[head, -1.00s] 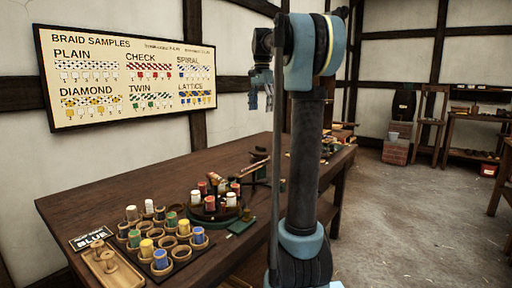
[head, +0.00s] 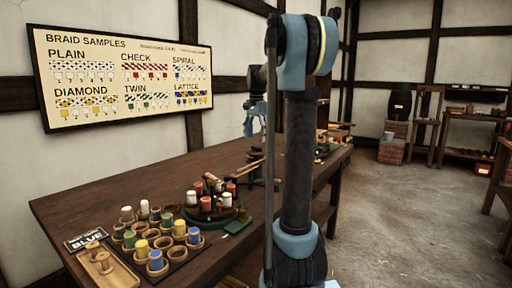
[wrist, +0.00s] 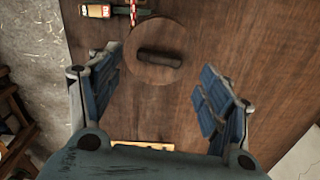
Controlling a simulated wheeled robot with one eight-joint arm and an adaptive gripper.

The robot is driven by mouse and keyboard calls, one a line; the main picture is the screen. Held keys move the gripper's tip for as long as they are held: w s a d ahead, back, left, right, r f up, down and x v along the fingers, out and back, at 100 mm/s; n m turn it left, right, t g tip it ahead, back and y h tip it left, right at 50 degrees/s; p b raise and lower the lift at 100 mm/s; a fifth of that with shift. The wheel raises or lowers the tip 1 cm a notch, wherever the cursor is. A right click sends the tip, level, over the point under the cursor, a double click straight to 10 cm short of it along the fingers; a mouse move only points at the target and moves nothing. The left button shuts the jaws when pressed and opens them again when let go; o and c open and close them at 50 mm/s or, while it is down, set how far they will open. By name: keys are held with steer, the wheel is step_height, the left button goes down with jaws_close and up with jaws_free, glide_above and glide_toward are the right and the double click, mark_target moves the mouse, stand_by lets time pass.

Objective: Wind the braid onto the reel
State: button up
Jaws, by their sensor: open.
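My gripper (wrist: 165,98) is open and empty in the wrist view, with its blue-padded fingers apart above the table. A round brown wooden disc with a dark cylindrical bar across it (wrist: 158,58) lies beyond and between the fingertips; it may be the reel. In the head view my gripper (head: 249,122) hangs over the table, partly hidden by my arm. A round dark green stand (head: 207,216) carries several red, white and dark bobbins. A tan stick-like piece (head: 247,171) shows behind it. I cannot make out the braid for certain.
A rack of round cups (head: 165,243) with coloured bobbins, a wooden tray (head: 108,268) and a "BLUE" card (head: 86,241) occupy the table's near end. A braid samples board (head: 125,75) hangs on the wall. The table's back left is bare. The floor at right is open.

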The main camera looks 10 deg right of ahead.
mark_target(257, 154)
steer(key=shift+f, duration=2.15)
steer(key=c, duration=1)
